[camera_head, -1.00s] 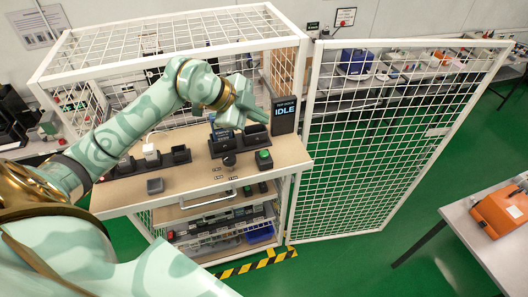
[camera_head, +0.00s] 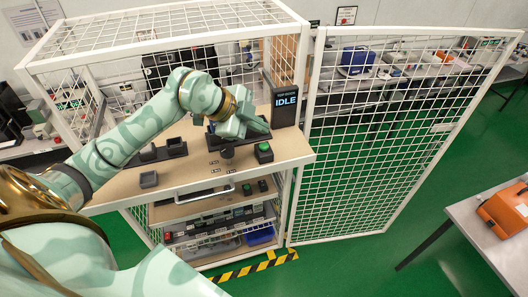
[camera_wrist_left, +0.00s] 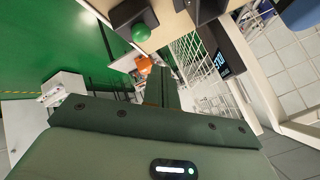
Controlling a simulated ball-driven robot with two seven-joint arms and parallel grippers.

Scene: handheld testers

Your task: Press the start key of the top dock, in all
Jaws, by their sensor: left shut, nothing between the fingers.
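The start key, a green round button on a black box (camera_head: 264,154), is on the wooden worktop near its right front edge. It also shows at the top of the left wrist view (camera_wrist_left: 141,32). My left gripper (camera_head: 262,127) is shut and empty, just behind and above the button in the head view, apart from it. A black display (camera_head: 286,104) reading IDLE stands at the back right of the worktop. Black dock holders (camera_head: 214,143) are partly hidden by my left gripper. My right gripper is in neither current view.
A black round knob (camera_head: 227,152) is left of the green button. A lower shelf carries small buttons (camera_head: 247,189). White mesh panels (camera_head: 365,150) stand behind and right of the bench. A side table (camera_head: 480,225) holds an orange case (camera_head: 505,210). Green floor between is clear.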

